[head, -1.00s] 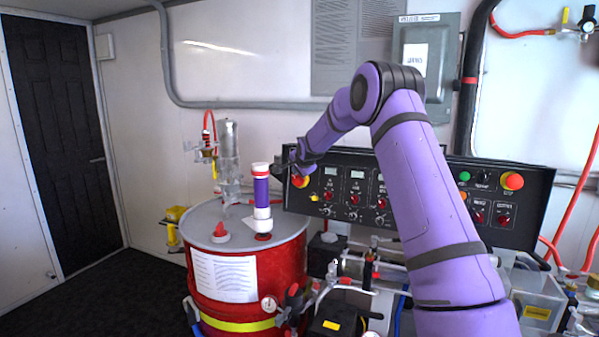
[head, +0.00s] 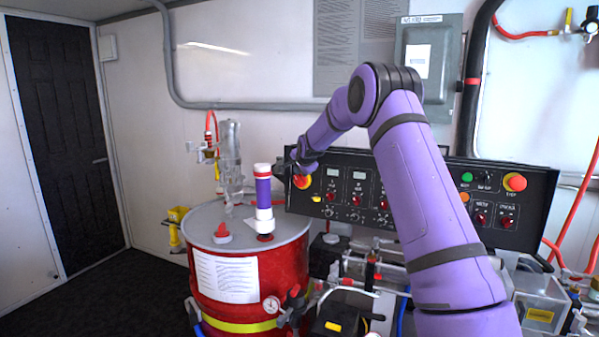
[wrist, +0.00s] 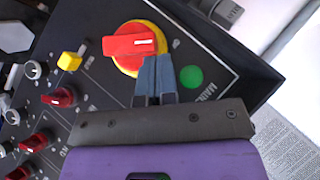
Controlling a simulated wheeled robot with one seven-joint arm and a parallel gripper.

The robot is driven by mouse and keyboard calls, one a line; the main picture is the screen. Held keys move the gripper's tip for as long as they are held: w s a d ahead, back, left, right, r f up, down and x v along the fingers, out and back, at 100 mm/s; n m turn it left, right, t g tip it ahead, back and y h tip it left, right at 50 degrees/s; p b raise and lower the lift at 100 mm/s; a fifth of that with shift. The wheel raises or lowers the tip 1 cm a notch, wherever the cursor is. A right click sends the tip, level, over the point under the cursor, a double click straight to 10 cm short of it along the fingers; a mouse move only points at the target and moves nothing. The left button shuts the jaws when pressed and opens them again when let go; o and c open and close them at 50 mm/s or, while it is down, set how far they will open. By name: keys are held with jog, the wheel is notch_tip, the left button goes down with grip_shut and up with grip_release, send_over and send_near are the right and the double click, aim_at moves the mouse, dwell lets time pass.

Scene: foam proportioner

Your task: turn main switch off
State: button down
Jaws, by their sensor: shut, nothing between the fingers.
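The main switch is a red rotary knob on a yellow round base (wrist: 120,47), at the top of the wrist view. It also shows at the left end of the black control panel in the head view (head: 302,182). A white mark on the knob points toward the right in the wrist view. My gripper (wrist: 155,72) is shut and empty, its blue-grey fingertips at the lower edge of the yellow base. I cannot tell whether they touch it. In the head view my gripper (head: 298,164) is just above and left of the knob, partly hidden by my wrist.
A green light (wrist: 191,76) sits right beside my fingers. A small yellow knob (wrist: 70,61) and several red knobs lie to the left. The red drum (head: 255,262) with a purple-and-white tube (head: 263,190) stands left of the panel, with pipes and valves below.

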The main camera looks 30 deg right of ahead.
jog(key=shift+r, duration=0.6)
